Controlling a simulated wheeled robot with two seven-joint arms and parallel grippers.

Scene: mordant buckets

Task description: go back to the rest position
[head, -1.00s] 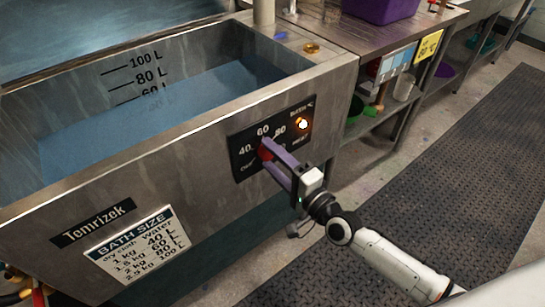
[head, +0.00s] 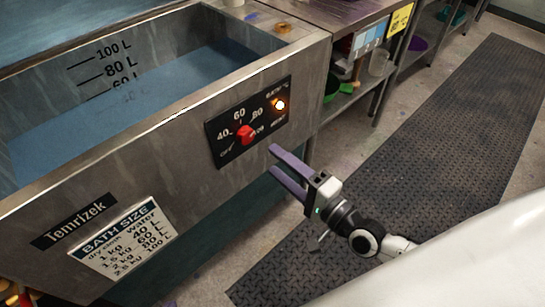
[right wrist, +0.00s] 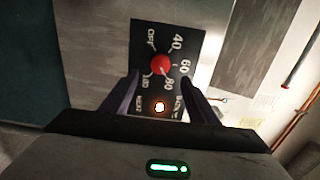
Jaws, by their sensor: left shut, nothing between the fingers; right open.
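My right gripper (head: 273,160) is in the head view, in front of the steel bath, with its two purple fingers apart and nothing between them. It is below and right of the red knob (head: 245,135) on the black dial panel (head: 222,152), clear of it. In the right wrist view the red knob (right wrist: 160,64) shows ahead, beyond the gap between the open fingers. I cannot tell for sure which mark the knob points to. The orange lamp (head: 279,104) on the panel is lit. My left gripper is not in view.
The steel bath (head: 160,150) holds blue liquid (head: 120,115) and carries a bath size sign (head: 125,238). A steel table with a lower shelf stands beyond it. A dark ribbed mat (head: 420,140) covers clear floor to the right.

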